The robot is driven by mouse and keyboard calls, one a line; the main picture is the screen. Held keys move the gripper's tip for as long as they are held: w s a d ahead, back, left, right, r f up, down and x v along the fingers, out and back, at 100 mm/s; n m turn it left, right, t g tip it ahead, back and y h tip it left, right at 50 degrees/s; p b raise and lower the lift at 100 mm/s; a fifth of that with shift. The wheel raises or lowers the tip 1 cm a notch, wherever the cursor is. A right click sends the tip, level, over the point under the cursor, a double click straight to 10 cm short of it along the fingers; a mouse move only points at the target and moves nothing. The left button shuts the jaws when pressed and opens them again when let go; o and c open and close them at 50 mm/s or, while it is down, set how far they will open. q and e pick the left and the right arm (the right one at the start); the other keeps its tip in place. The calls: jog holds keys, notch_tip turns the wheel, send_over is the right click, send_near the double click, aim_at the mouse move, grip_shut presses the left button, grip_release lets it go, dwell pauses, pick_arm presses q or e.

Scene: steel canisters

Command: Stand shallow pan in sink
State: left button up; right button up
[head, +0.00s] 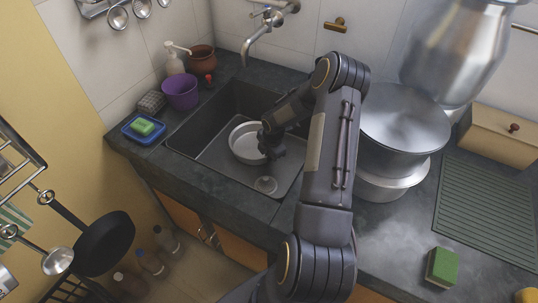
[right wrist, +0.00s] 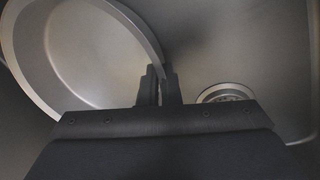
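The shallow pan (head: 243,142) is a round, light metal dish inside the dark sink (head: 208,152), with its open side facing up toward the head camera. Whether it touches the sink floor is hard to tell. My right gripper (head: 272,146) reaches down into the sink at the pan's right edge. In the right wrist view, the gripper's two fingers (right wrist: 159,84) are close together with the rim of the pan (right wrist: 95,60) running down between them. Part of the pan's right side is hidden behind the gripper. My left gripper is not in view.
A faucet (head: 262,32) hangs above the sink. A purple pot (head: 181,91) and a blue tray (head: 134,131) stand left of it. Large pots (head: 403,120) and a ribbed mat (head: 490,212) are on the right.

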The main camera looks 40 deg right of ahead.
jog(key=o, duration=0.4)
